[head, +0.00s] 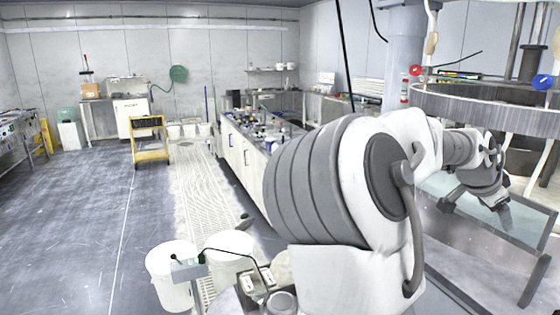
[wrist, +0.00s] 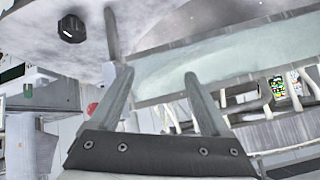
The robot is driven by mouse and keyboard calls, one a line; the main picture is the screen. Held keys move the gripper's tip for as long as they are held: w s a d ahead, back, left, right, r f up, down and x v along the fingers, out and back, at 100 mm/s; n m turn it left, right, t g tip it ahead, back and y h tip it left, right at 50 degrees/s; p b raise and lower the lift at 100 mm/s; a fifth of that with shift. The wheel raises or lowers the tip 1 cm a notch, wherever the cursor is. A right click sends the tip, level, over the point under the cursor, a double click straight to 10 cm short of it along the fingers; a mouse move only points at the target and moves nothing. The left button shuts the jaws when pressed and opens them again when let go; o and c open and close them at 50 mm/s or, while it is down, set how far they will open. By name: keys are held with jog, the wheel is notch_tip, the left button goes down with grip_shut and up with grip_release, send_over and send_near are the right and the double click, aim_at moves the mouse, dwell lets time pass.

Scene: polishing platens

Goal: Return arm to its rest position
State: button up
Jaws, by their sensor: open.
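My gripper (head: 477,206) is at the right in the head view, at the end of my bent arm. It is beside the large round platen rim (head: 485,108) and in front of a glass-like panel (head: 440,188) in a dark frame. In the wrist view my gripper (wrist: 158,80) shows two grey fingers spread apart with nothing between them. Past the fingertips is a pale greenish, translucent surface (wrist: 220,60). My arm hides much of the middle right of the head view.
White buckets (head: 170,270) stand on the floor close in front. A long bench (head: 240,150) with many small items runs behind my arm. A yellow cart (head: 150,140) stands farther back. Open floor (head: 70,220) lies at the left. In the wrist view a black knob (wrist: 71,29) is at the upper left.

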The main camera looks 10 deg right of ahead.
jog(key=s+a+f+n+t+y, duration=0.15)
jog(key=a+f+n+y, duration=0.5)
jog(key=a, duration=0.75)
jog(key=s+a+r+n+y+p, duration=0.1)
jog(key=s+a+n, duration=0.5)
jog(key=a, duration=0.5)
jog(key=s+a+r+n+t+y+p, duration=0.1)
jog(key=s+a+r+n, duration=0.1)
jog(key=s+a+n, duration=0.4)
jog(key=s+a, duration=0.4)
jog(key=a, duration=0.2)
jog(key=shift+a, duration=0.15)
jog(key=shift+r, duration=0.1)
dwell(0.5)
